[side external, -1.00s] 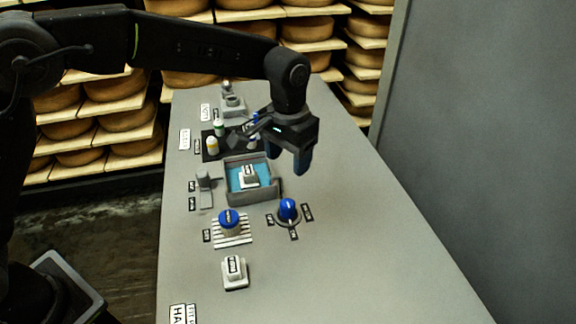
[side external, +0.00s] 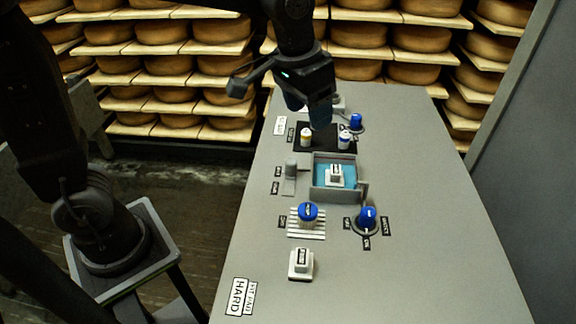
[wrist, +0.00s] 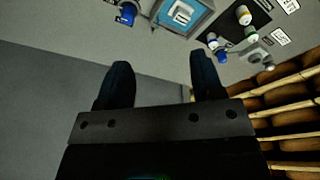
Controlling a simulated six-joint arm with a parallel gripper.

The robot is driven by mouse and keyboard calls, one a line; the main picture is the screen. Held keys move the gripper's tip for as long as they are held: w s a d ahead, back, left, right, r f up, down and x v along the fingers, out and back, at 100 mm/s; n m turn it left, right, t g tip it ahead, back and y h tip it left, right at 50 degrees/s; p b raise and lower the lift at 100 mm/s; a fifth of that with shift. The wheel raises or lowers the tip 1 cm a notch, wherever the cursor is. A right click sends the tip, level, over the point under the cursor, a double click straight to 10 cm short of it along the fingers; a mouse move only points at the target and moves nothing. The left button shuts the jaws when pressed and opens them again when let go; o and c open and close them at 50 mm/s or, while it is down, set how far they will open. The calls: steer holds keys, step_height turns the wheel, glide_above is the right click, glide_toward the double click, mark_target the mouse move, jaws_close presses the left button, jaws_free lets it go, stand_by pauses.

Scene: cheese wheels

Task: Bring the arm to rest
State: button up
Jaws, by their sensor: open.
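My gripper (side external: 308,110) hangs fingers down above the far part of the grey table, empty. In the side view it appears in front of the dark mat's back edge. In the wrist view both dark fingers (wrist: 160,72) are apart with nothing between them. My arm reaches up from its base at the left and part of it runs out of the top of the picture.
The table (side external: 420,190) carries a blue-lined open box (side external: 350,170), a dark mat (side external: 322,146) with small bottles, blue knobs (side external: 368,217), a blue button (side external: 308,212) and a white switch (side external: 301,262). Cheese shelves (side external: 175,100) stand behind. The table's right side is clear.

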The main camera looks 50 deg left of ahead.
steer(key=s+a+t, duration=0.1)
steer(key=s+a, duration=0.3)
steer(key=s, duration=0.4)
steer(key=s+a+f+n+t, duration=0.1)
steer(key=s+a, duration=0.3)
steer(key=s, duration=0.4)
steer(key=shift+a+f+t+y, duration=0.2)
steer(key=shift+t+y, duration=0.1)
steer(key=shift+t, duration=0.3)
